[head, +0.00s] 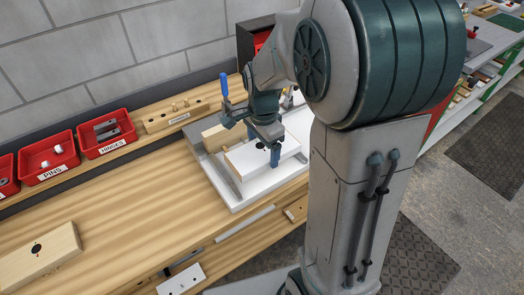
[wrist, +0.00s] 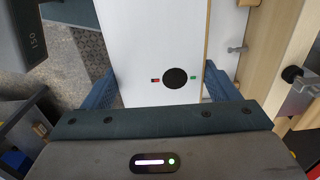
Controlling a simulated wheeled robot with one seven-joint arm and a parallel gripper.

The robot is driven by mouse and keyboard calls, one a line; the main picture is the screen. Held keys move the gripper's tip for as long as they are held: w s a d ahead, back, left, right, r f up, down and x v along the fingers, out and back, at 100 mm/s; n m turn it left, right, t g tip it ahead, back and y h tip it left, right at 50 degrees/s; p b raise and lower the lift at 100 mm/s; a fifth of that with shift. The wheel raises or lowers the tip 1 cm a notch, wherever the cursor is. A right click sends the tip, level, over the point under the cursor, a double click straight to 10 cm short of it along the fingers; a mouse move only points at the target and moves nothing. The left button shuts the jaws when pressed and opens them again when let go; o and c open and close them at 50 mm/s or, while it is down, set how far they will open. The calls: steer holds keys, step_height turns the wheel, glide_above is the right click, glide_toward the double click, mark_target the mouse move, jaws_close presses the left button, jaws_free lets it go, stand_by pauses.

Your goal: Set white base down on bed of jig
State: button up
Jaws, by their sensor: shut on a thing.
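The white base (head: 243,163) is a flat white board with a dark round hole, also clear in the wrist view (wrist: 150,35) with a red and a green mark beside the hole. My gripper (head: 275,157) is shut across its width, one blue finger on each side in the wrist view (wrist: 160,88). The jig (head: 232,204) is a pale tray-like fixture on the bench, under the board. Its white bed shows right of the board in the wrist view (wrist: 228,35). The board hides most of the bed; I cannot tell whether they touch.
A wooden block (head: 216,137) stands at the jig's back. Red bins of pins (head: 48,160) and hinges (head: 106,132) sit on the back shelf. A wooden board with a hole (head: 38,254) lies at the bench's left. The bench (head: 135,205) between is clear.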

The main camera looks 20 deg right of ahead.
mark_target(263, 149)
step_height(263, 149, down, 2)
steer(key=shift+f, duration=0.2)
steer(key=shift+f, duration=0.1)
steer(key=shift+f+b, duration=0.45)
steer(key=shift+f, duration=0.05)
steer(key=o, duration=1.1)
steer(key=shift+r, duration=0.1)
